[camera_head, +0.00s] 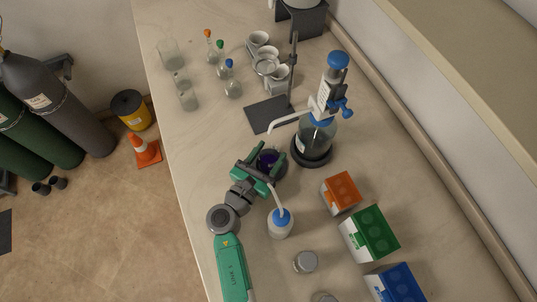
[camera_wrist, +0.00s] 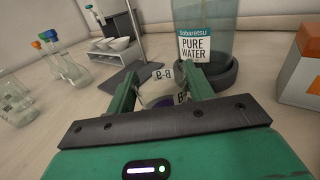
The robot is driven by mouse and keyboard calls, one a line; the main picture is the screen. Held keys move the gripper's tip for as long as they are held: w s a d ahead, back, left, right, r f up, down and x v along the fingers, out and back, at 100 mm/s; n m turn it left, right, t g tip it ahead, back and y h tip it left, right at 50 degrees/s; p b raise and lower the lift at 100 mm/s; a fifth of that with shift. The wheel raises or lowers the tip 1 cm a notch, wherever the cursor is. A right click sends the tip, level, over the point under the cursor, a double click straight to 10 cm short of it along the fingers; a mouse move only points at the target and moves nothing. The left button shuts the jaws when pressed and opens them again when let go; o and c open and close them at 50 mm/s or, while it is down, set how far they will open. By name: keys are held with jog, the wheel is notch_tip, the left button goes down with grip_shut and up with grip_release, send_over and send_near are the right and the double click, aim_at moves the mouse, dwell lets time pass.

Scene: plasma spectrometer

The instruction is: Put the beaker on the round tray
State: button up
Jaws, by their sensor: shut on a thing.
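The beaker (camera_wrist: 160,90) is a clear vessel with printed labels and dark purple contents. In the head view the beaker (camera_head: 268,160) shows partly between the fingers. My gripper (camera_head: 264,163) is shut on it; in the wrist view my gripper (camera_wrist: 162,88) has one green finger on each side of it. A dark round tray (camera_wrist: 222,79) stands under the large Pure Water bottle, close beyond the beaker; the same tray (camera_head: 312,161) shows in the head view, right of my gripper. I cannot tell whether the beaker touches the surface beneath it.
The Pure Water bottle (camera_head: 316,133) has a blue-topped dispenser with a spout reaching left. A stand (camera_head: 268,114) is behind my gripper. A blue-capped wash bottle (camera_head: 280,224) is close in front. Orange (camera_head: 341,192), green (camera_head: 369,233) and blue boxes line the right.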

jog(key=o, duration=1.1)
jog(key=shift+f, duration=0.1)
jog(key=shift+s+a+r, duration=0.1)
jog(key=shift+r, duration=0.1)
jog(key=p+v, duration=0.1)
jog(key=v, duration=1.1)
jog(key=shift+f+p, duration=0.1)
jog(key=shift+p, duration=0.2)
